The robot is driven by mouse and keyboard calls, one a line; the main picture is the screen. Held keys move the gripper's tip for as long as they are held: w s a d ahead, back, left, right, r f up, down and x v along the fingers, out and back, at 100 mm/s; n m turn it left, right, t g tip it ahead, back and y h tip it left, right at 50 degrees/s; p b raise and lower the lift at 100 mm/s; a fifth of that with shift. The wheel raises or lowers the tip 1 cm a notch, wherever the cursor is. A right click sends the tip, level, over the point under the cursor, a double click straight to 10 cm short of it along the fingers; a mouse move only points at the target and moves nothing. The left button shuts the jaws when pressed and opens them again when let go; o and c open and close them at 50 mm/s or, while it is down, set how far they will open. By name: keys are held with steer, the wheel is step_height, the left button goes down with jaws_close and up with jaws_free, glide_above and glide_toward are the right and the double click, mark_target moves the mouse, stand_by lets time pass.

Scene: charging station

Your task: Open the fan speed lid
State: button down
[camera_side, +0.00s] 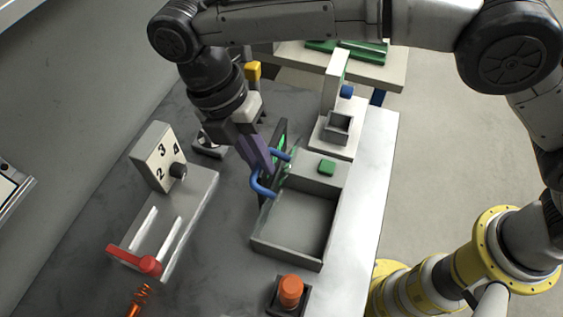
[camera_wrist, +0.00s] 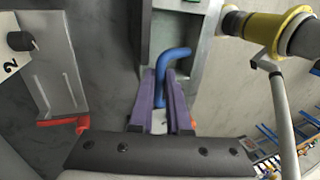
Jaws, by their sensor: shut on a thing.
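A grey open-topped box (camera_side: 298,222) sits near the right edge of the work table. A dark panel with green glints (camera_side: 280,140), which looks like the lid, stands tilted up at the box's far left end. A blue bent handle (camera_side: 262,187) is beside this panel, and it also shows in the wrist view (camera_wrist: 171,68). My gripper (camera_side: 265,165) has purple fingers closed on the blue handle, as the wrist view shows (camera_wrist: 160,95). The fingers hide part of the panel and handle, so their exact join cannot be seen.
A white unit with a numbered dial (camera_side: 163,158) and a red-handled slider (camera_side: 150,264) stands to the left. An orange button (camera_side: 291,290) is in front of the box. A white stand with a small grey cup (camera_side: 338,125) is behind it.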

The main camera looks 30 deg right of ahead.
steer(key=shift+w+a+f, duration=0.5)
steer(key=shift+w+a, duration=0.35)
steer(key=shift+w, duration=0.05)
steer(key=shift+w+a+f, duration=0.5)
steer(key=shift+w+a, duration=0.35)
steer(key=shift+w, duration=0.05)
steer(key=c, duration=0.9)
jaws_free()
steer(key=shift+w+a, duration=0.1)
steer(key=shift+r, duration=0.1)
